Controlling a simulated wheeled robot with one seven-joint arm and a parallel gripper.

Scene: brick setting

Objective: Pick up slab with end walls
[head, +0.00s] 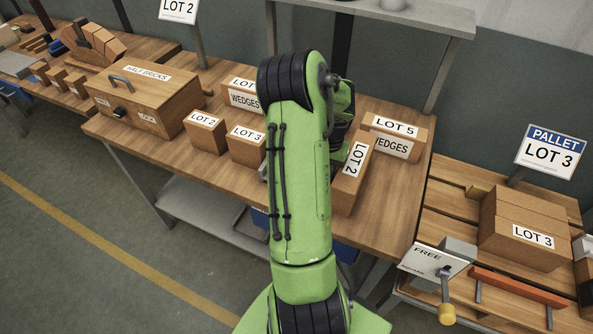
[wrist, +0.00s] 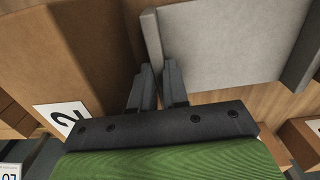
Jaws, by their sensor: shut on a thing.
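The slab with end walls (wrist: 230,45) is light grey and fills the upper right of the wrist view. One upright end wall (wrist: 152,38) is at its left and another (wrist: 304,50) at its right. My gripper (wrist: 158,72) is shut on the left end wall, with one dark finger on each side of it. In the head view my green arm hides the gripper and nearly all of the slab. I cannot tell whether the slab is touching the bench.
A brown LOT 2 box (head: 346,190) stands close beside the gripper; it also fills the left of the wrist view (wrist: 75,50). A LOT 5 wedges box (head: 405,127) is behind it. Two small boxes (head: 206,135) and a half-bricks chest (head: 150,95) stand left on the bench (head: 385,215).

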